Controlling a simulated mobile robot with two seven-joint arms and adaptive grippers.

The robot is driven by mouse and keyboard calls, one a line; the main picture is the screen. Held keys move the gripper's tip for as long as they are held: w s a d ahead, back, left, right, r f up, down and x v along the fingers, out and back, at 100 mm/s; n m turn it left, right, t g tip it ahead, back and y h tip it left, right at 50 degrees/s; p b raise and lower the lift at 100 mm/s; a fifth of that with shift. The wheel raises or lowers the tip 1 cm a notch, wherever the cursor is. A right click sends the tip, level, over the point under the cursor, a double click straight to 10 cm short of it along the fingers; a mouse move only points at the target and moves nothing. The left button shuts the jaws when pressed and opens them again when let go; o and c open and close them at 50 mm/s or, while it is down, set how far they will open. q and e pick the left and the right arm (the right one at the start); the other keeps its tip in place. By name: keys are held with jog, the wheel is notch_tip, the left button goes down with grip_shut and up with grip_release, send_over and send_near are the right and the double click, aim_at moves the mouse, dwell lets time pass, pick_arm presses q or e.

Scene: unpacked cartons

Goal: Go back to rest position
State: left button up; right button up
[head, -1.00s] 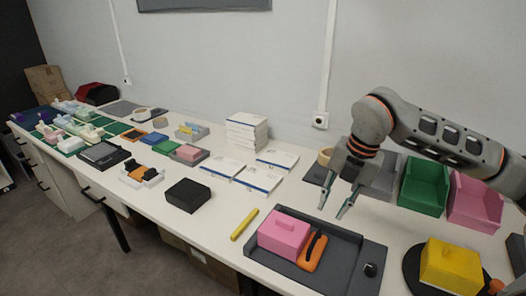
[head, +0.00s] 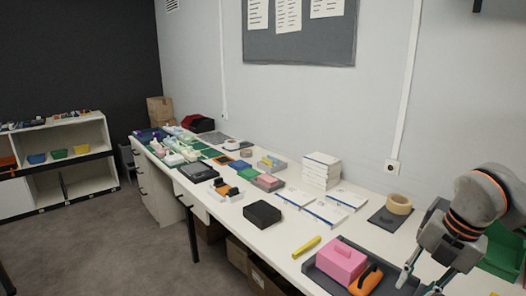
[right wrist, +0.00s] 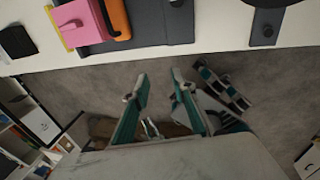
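My right gripper (head: 419,284) comes in from the right in the head view, fingers pointing down. In the right wrist view its two teal fingers (right wrist: 160,88) are spread apart with nothing between them. The floor (right wrist: 80,88) shows behind them, and the table's front edge lies above them in the picture. My left gripper is not in view.
A pink box (head: 341,262) and an orange-black tool (head: 367,279) sit in a dark tray (right wrist: 165,25). A yellow bar (head: 307,247), a black box (head: 262,214) and a tape roll (head: 398,204) are nearby. Open floor (head: 115,245) lies left of the table.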

jog(key=s+a+f+n+g+y, duration=0.2)
jog(key=s+a+y, duration=0.15)
jog(key=a, duration=0.55)
jog(key=s+a+f+n+g+y, duration=0.1)
jog(key=s+a+f+n+y, duration=0.2)
jog(key=a, duration=0.7)
jog(key=w+a+r+m+t+y, duration=0.2)
jog(key=a+r+m+t+y, duration=0.4)
jog(key=a+y, duration=0.55)
jog(key=w+d+f+m+t+h, duration=0.3)
jog(key=d+f+m+t+h, duration=0.3)
jog(key=f+m, duration=0.2)
jog(key=w+d+f+m+t+h, duration=0.2)
jog(key=d+f+m+t+h, duration=0.4)
jog(key=f+m, duration=0.15)
jog(key=s+d+f+m+g+h, duration=0.2)
jog(key=s+f, duration=0.4)
jog(key=f, duration=0.4)
jog(key=s+d+f+m+g+h, duration=0.3)
jog(key=s+f, duration=0.4)
jog(key=f, duration=0.3)
jog(key=shift+s+d+m+g, duration=0.2)
jog(key=shift+d+m+g, duration=0.15)
jog(key=shift+d+g, duration=0.2)
